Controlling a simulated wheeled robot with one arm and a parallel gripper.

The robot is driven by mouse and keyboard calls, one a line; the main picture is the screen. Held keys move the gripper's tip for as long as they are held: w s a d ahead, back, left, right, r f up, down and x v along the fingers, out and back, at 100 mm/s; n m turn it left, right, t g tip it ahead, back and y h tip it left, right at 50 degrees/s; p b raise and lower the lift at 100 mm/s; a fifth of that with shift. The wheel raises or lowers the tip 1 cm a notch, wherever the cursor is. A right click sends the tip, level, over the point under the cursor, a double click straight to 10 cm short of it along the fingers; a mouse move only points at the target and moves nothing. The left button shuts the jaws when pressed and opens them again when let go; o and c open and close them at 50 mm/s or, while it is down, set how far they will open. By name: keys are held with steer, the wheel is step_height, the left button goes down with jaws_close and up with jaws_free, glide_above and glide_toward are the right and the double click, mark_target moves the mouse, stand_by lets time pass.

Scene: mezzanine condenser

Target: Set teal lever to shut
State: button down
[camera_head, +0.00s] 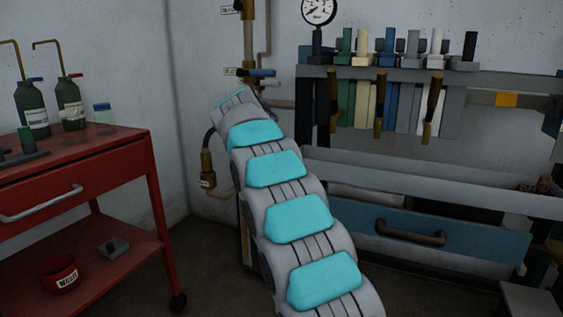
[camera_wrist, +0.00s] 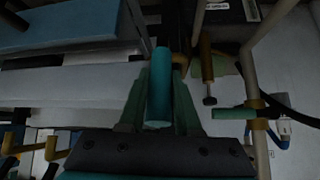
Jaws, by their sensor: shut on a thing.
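The teal lever (camera_wrist: 158,90) is a rounded bar in the middle of the wrist view, pointing toward the camera. My gripper (camera_wrist: 160,72) has its two dark green fingers on either side of the lever and is shut on it. A brass-coloured part shows behind the lever's far end; how the lever joins the valve is hidden. In the head view my arm hides the gripper and the teal lever.
A dark green handle (camera_wrist: 235,114) on a pipe and a brass fitting (camera_wrist: 207,70) are close by on the right in the wrist view. In the head view a blue-handled valve (camera_head: 262,73) is on the wall pipe, a red cart (camera_head: 80,185) stands left, and a tool rack (camera_head: 400,75) is right.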

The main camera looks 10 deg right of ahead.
steer(key=c, duration=0.6)
jaws_free()
steer(key=v, duration=0.7)
steer(key=shift+s+r, duration=0.2)
steer(key=shift+r, duration=0.05)
steer(key=shift+a, duration=0.15)
steer(key=shift+c, duration=0.2)
